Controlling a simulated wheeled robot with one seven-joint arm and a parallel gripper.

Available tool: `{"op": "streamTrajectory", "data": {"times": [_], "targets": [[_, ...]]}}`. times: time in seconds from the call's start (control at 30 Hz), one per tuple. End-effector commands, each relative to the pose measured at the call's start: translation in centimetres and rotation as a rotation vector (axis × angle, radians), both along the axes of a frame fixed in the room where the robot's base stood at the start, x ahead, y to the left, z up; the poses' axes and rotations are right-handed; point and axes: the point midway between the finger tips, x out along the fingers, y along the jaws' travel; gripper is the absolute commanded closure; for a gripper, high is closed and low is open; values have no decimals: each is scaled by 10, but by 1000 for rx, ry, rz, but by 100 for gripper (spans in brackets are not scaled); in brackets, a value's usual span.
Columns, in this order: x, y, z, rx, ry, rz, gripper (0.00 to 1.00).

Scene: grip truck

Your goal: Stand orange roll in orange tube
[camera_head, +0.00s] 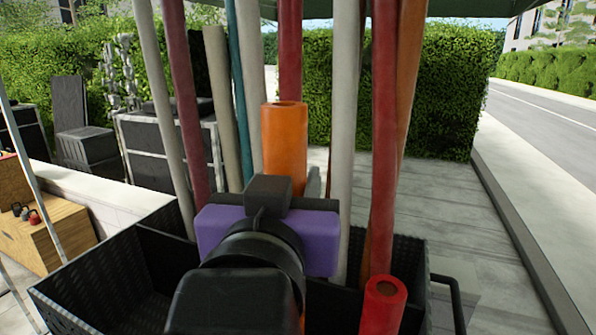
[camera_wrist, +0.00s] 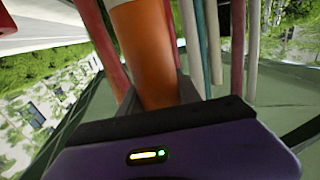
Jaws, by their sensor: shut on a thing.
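The orange roll (camera_head: 285,140) stands near upright in my gripper (camera_head: 283,188), its open top end above the fingers. It also shows in the wrist view (camera_wrist: 146,50), between the dark fingers (camera_wrist: 160,95). My gripper is shut on it above the black cart. The lower end of the roll is hidden behind my purple and black wrist. I cannot make out an orange tube clearly; my wrist covers the middle of the cart. A tall orange-brown roll (camera_head: 409,75) stands farther right, partly behind a red roll.
Tall grey, red and teal rolls stand around the held roll, close on both sides. A short red tube (camera_head: 384,303) stands at the cart's front right. A grey roll (camera_head: 346,120) rises just right of my gripper.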

Motion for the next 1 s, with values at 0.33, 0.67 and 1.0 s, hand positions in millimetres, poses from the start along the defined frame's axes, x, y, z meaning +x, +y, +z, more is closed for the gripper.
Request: {"op": "streamTrajectory", "data": {"times": [0.33,0.67,1.0], "targets": [[0,0,-16,0,-1,0,100],[0,0,-30,0,-1,0,100],[0,0,-46,0,-1,0,100]]}}
